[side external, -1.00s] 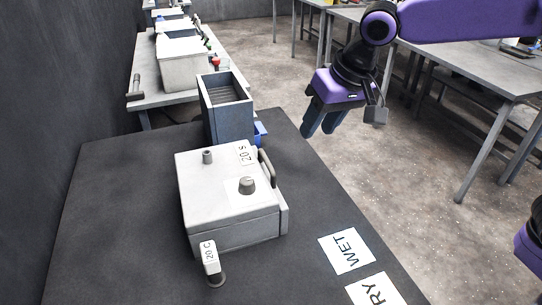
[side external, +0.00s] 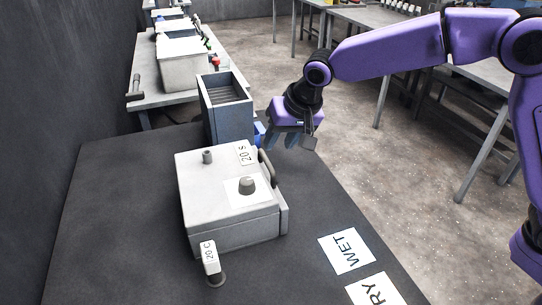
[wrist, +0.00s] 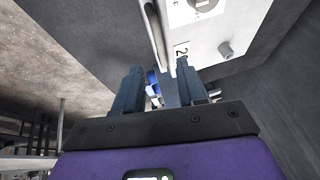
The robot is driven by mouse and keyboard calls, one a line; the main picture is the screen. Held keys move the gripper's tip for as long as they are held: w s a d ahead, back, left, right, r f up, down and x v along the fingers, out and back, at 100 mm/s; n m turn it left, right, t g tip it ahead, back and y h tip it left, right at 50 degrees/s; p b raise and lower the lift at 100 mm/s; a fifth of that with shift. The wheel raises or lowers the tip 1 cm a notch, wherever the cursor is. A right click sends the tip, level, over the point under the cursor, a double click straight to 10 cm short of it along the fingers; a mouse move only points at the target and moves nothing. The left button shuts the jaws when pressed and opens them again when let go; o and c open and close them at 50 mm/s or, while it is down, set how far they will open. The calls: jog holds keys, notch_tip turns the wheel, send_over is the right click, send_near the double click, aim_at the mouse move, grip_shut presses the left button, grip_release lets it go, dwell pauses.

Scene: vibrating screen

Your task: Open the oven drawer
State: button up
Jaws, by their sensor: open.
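A light grey box (side external: 215,222), which looks like the oven, stands on the dark table. It has a dial (side external: 246,185), a small peg (side external: 207,156) and a "20 s" label on top. Its bar handle (side external: 266,168) is on the right side, and the front there looks closed. My gripper (side external: 280,140) is open and empty, pointing down just beyond the handle's far end, apart from it. In the wrist view, the handle (wrist: 154,32) runs up from near my open fingers (wrist: 160,88), beside the box (wrist: 220,22).
A blue-grey open-topped bin (side external: 228,112) stands just behind the box, with a small blue object near my fingers. A "20 C" tag (side external: 209,257) stands in front. "WET" (side external: 346,251) and "RY" cards (side external: 372,291) lie at the right. The left table area is clear.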

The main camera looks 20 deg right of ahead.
aim_at(268, 161)
jog(key=x, duration=0.7)
jog(key=shift+f, duration=0.15)
grip_shut()
